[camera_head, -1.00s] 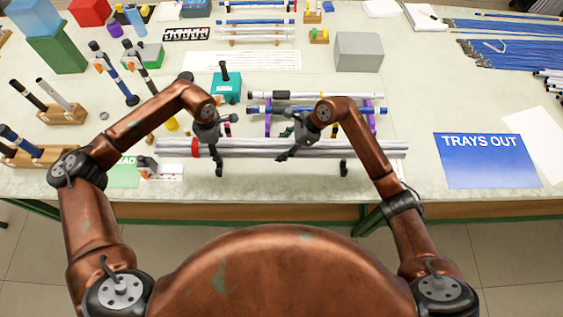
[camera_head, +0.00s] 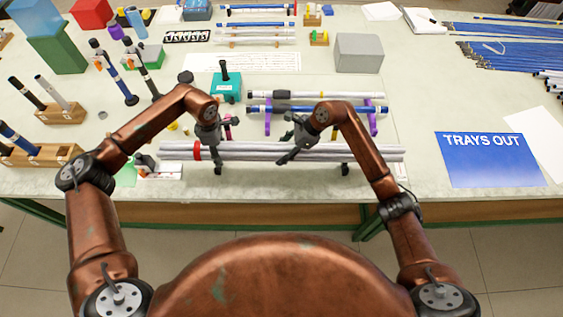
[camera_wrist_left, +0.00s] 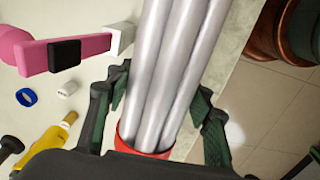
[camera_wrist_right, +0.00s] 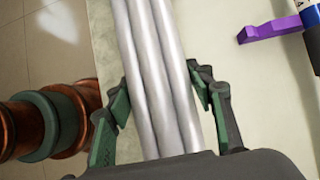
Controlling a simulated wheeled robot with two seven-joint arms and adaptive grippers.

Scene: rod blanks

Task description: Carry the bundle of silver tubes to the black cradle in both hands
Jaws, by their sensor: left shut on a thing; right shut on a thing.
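The bundle of silver tubes (camera_head: 370,152) lies roughly level, left to right, near the table's front edge. It also shows in the left wrist view (camera_wrist_left: 172,70) and the right wrist view (camera_wrist_right: 155,70). A red band (camera_head: 197,151) is around it near its left end. My left gripper (camera_head: 214,146) is shut on the bundle beside the band. My right gripper (camera_head: 289,153) is shut on it right of the middle.
Behind the bundle a purple rack (camera_head: 374,120) holds a blue tube and a silver tube. A teal box (camera_head: 226,87) and a grey box (camera_head: 358,53) stand further back. Wooden holders (camera_head: 60,114) are at the left. A blue sign (camera_head: 487,160) lies at the right.

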